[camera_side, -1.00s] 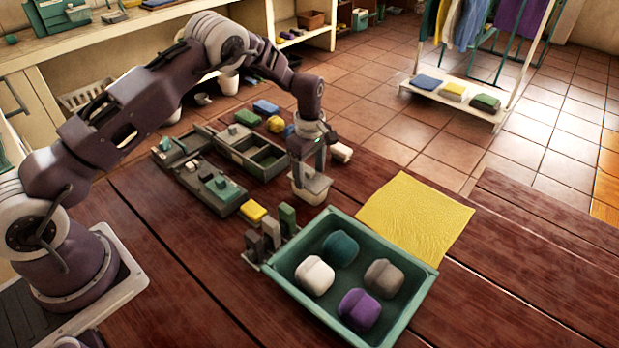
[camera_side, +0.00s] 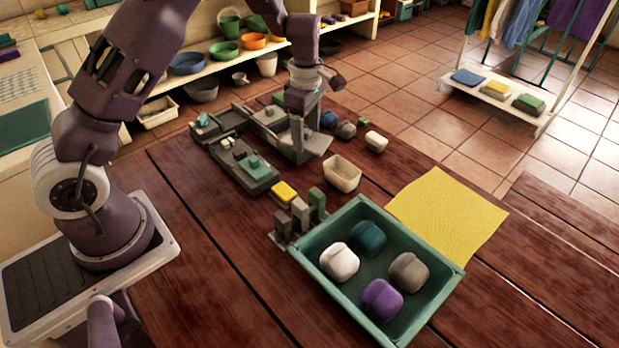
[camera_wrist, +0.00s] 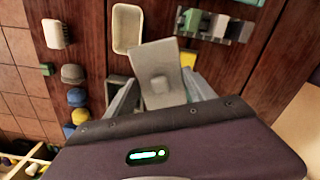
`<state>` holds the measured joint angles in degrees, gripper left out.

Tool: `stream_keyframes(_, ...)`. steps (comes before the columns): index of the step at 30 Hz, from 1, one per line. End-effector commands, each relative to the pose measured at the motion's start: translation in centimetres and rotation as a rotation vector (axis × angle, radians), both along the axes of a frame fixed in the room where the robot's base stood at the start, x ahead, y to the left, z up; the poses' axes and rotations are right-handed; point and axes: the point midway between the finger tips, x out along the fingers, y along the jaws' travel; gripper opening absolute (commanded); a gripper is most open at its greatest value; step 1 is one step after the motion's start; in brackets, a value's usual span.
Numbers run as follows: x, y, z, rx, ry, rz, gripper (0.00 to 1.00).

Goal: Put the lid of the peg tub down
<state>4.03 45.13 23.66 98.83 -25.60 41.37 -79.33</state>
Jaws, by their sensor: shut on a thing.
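The lid (camera_wrist: 160,60) is a pale grey rectangular plate with a raised square knob. My gripper (camera_wrist: 162,92) is shut on it; the body of the gripper hides part of the grip. In the side view my gripper (camera_side: 301,145) holds the lid (camera_side: 318,146) over or just beside the divided box; its exact height is unclear. The peg tub (camera_side: 342,174) is a small cream rectangular tub, open at the top, standing on the table towards the green tray. It also shows in the wrist view (camera_wrist: 127,30), just beyond the lid.
A green tray (camera_side: 451,284) holds several colored rounded blocks. A yellow cloth (camera_side: 450,215) lies beside it. A grey divided box (camera_side: 262,122) and a fitted board (camera_side: 246,168) stand left of the lid. Small objects, including a white block (camera_side: 376,141), lie right. The front-left table is clear.

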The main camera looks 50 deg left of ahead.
Motion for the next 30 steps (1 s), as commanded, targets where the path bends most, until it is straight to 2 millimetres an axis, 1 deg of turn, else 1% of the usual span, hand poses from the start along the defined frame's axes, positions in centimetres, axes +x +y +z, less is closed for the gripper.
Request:
stream_keyframes(1,-0.3,0.1,-1.2,0.000,0.006,0.008,0.24)
stream_keyframes(4,-0.3,0.2,-3.7,0.000,0.007,0.010,0.24)
stream_keyframes(6,-0.3,0.1,-4.9,0.001,0.005,0.008,0.24)
stream_keyframes(11,-0.3,0.1,-7.0,0.000,0.004,0.007,0.24)
stream_keyframes(15,-0.3,0.1,-9.4,0.000,0.004,0.008,0.24)
stream_keyframes(21,-0.2,0.1,-9.4,0.001,0.001,0.006,0.24)
stream_keyframes(26,-0.2,0.1,-9.8,0.001,0.002,0.005,0.24)
stream_keyframes(27,-0.2,0.1,-9.9,0.001,0.002,0.005,0.65)
stream_keyframes(29,-0.2,0.1,-9.8,0.001,0.001,0.005,0.76)
stream_keyframes(30,-0.2,0.1,-9.8,0.001,0.001,0.005,0.84)
